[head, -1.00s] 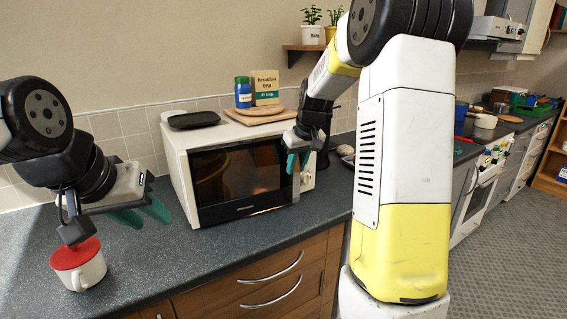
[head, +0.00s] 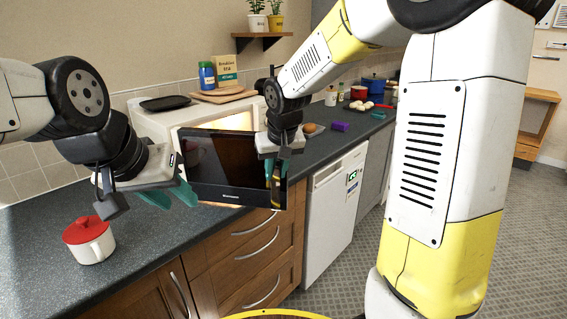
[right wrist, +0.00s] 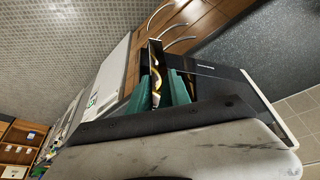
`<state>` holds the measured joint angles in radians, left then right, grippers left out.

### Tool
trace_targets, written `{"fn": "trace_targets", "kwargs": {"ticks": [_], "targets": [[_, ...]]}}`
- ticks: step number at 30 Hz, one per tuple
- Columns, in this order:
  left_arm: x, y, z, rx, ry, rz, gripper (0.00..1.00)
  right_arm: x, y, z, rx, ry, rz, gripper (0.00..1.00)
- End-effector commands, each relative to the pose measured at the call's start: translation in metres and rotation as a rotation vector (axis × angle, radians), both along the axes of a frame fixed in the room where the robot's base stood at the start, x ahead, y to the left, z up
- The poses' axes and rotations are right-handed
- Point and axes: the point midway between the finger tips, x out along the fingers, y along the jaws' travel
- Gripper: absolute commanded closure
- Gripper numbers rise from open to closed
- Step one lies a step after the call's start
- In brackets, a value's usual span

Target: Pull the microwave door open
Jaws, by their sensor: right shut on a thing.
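The white microwave (head: 160,124) stands on the counter in the head view. Its black door (head: 222,165) is partly open, swung out toward me, with the lit inside showing above it. My right gripper (head: 277,170) is shut on the door handle at the door's right edge. In the right wrist view the green fingers (right wrist: 159,92) clasp the handle (right wrist: 154,64), with the dark door (right wrist: 222,86) beside them. My left gripper (head: 169,197) is open and empty, in front of the microwave's left side and apart from the door.
A white mug with a red lid (head: 90,244) stands on the counter below my left gripper. A black tray (head: 166,103), a wooden board (head: 223,96), a blue jar (head: 207,76) and a tea box (head: 226,70) are on top of the microwave. Drawers (head: 245,250) lie below.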

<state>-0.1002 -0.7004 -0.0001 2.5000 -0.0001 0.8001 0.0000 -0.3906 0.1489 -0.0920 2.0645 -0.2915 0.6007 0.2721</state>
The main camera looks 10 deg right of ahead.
Motion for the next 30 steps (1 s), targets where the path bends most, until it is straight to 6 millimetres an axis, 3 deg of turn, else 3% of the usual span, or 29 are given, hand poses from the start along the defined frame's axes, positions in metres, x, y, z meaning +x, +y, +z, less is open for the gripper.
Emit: {"fn": "trace_targets", "kwargs": {"ticks": [5,15,21,30], "targets": [[0.000,0.000,0.000,0.000,0.001,0.000,0.64,-0.036,0.025,0.002,0.000,-0.005,0.015,1.00],[0.000,0.000,0.000,0.000,0.000,0.000,0.64,-0.093,0.071,0.001,-0.001,-0.004,-0.207,1.00],[0.000,0.000,0.000,0.000,0.000,0.000,0.64,-0.111,0.092,0.001,0.002,-0.005,-0.245,1.00],[0.000,0.000,0.000,0.000,0.000,0.000,0.64,-0.123,0.108,0.001,0.003,-0.005,-0.247,1.00]]}}
